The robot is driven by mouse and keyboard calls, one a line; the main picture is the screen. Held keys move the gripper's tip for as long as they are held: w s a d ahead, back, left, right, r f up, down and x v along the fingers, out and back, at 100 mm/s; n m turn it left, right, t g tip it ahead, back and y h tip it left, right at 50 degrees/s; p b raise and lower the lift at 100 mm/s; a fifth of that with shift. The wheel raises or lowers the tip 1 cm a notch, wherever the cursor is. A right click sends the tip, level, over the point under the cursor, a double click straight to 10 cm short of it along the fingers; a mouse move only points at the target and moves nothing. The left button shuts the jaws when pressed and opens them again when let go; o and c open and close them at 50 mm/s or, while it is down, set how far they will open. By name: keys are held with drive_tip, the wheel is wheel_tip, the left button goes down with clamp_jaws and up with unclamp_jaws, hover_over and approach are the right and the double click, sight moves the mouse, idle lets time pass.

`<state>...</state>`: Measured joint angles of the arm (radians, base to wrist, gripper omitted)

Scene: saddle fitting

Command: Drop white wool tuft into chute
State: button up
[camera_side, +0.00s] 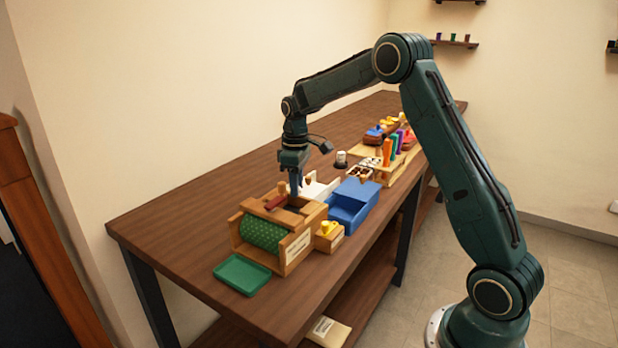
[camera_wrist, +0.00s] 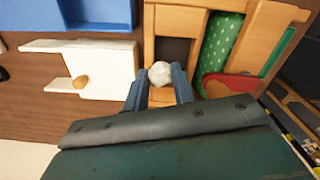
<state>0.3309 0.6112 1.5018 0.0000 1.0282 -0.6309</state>
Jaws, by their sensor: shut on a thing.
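A wooden machine (camera_side: 293,247) with a green dotted drum (camera_side: 262,233) stands at the near end of the bench. In the wrist view its wooden frame (camera_wrist: 195,18) surrounds a dark rectangular opening (camera_wrist: 172,50), which looks like the chute. My gripper (camera_side: 296,194) points down over the machine's top. In the wrist view my gripper (camera_wrist: 160,82) is shut on the white wool tuft (camera_wrist: 161,72), held between the two blue fingertips. The tuft appears at the edge of the dark opening; its height above it is hard to tell. The side view does not show the tuft clearly.
A red piece (camera_side: 276,202) lies on the machine's top. A blue open box (camera_side: 352,207) and a white stand (camera_wrist: 105,70) with a wooden knob (camera_wrist: 80,83) are beside it. A green tray (camera_side: 242,274) lies in front. Bench left of the machine is clear.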

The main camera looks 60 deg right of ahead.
drive_tip(key=o, duration=1)
drive_tip(key=shift+o, duration=0.2)
wheel_tip(320, 180, up, 14)
drive_tip(key=shift+a, duration=0.1)
idle(0.4)
